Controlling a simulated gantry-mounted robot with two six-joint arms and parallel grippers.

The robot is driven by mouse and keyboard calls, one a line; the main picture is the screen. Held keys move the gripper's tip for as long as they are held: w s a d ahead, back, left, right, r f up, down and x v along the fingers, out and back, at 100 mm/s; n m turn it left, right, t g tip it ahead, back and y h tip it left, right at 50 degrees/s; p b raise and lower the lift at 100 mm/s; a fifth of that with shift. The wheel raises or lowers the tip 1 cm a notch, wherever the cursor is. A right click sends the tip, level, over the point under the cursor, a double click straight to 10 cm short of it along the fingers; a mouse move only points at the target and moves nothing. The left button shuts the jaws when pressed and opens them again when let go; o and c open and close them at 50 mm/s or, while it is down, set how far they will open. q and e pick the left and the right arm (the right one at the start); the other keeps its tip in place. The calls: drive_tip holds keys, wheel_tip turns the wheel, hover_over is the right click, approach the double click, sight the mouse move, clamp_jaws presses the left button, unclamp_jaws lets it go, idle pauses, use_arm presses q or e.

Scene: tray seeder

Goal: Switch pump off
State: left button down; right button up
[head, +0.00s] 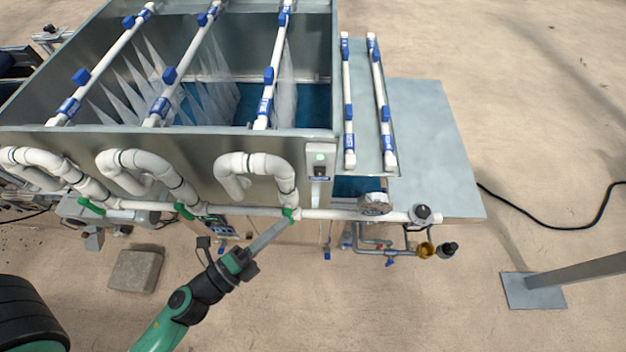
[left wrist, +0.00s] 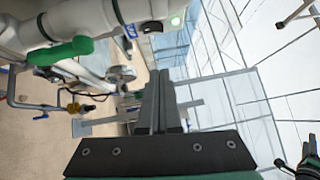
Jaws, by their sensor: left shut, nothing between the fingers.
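The pump switch box (head: 319,172) is a small grey box on the front right corner of the metal tank. It has a lit green lamp (head: 320,157) above a dark switch. In the left wrist view the green lamp (left wrist: 175,20) glows at the top, with the dark switch (left wrist: 152,27) beside it. My left gripper (head: 290,220) is shut and empty. Its fingertips are in front of and below the box, close to a green valve handle (head: 291,212); I cannot tell whether they touch it. The closed fingers (left wrist: 159,85) also show in the left wrist view.
White pipes (head: 330,214) with green valve handles run along the tank front (head: 215,160). A round gauge-like fitting (head: 375,204) and a yellow part (head: 425,250) are right of the box. A stone block (head: 135,270) lies on the floor. The floor at front right is mostly clear.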

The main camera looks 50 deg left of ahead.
use_arm(q)
drive_tip(key=p, duration=0.3)
approach(320, 171)
drive_tip(key=w+d, duration=0.4)
drive_tip(key=w+a, duration=0.1)
drive_tip(key=w+a+r+p, duration=0.1)
drive_tip(key=a, duration=0.1)
drive_tip(key=shift+w+a, duration=0.2)
drive_tip(key=shift+w, duration=0.2)
